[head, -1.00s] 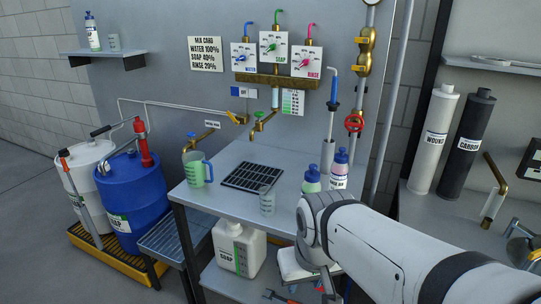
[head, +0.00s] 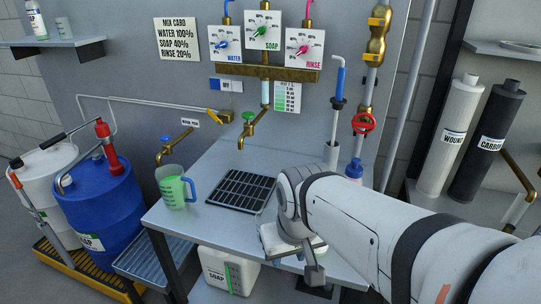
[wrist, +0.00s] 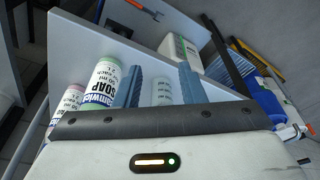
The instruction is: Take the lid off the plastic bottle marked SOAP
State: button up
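The bottle marked SOAP (wrist: 104,84) is white with a green top and stands just left of my gripper in the wrist view. I cannot tell a separate lid on it. In the head view my arm hides it. My gripper (wrist: 161,85) has its two blue fingers spread apart, with the SOAP bottle outside the left finger. A clear cup (wrist: 162,94) shows between the fingers, beyond them; I cannot tell how far. In the head view my wrist is above the front of the table (head: 217,225).
A pink-labelled bottle (wrist: 69,101) stands beside the SOAP bottle; its blue cap (head: 354,168) shows behind my arm. A green-marked jug (head: 176,186) and a black drain grate (head: 241,190) are at left. A white SOAP canister (head: 222,270) and blue SOAP drum (head: 100,205) are lower.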

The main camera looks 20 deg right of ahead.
jog(key=shift+d, duration=0.15)
jog(key=shift+o, duration=0.7)
jog(key=shift+r, duration=0.15)
jog(key=o, duration=0.6)
jog(key=w+d+r+m+p, duration=0.4)
jog(key=r, duration=0.1)
jog(key=w+d+r+m+g+p, duration=0.1)
jog(key=w+d+r+m+p, duration=0.1)
jog(key=shift+w+r, duration=0.25)
jog(key=shift+w, duration=0.15)
jog(key=shift+c, duration=0.2)
jog(key=w+d+r+m+p, duration=0.1)
jog(key=w+d+m, duration=0.1)
jog(key=w+d+r+m+g+p, duration=0.1)
jog(key=d+m+p, duration=0.1)
jog(key=w+d+r+m+p, duration=0.1)
jog(key=w+d, duration=0.1)
jog(key=d, duration=0.1)
jog(key=shift+w+r+m+g+p, duration=0.15)
jog(key=shift+w+m+g+p, duration=0.15)
jog(key=shift+m+p, duration=0.1)
jog(key=shift+w+d, duration=0.15)
jog(key=shift+d, duration=0.15)
jog(key=shift+f, duration=0.55)
jog(key=shift+s+a+f+p, duration=0.2)
jog(key=shift+f+p, duration=0.25)
jog(key=shift+f, duration=1.25)
jog(key=shift+s+a+f+p, duration=0.15)
jog(key=shift+f+p, duration=0.25)
jog(key=shift+f, duration=1.3)
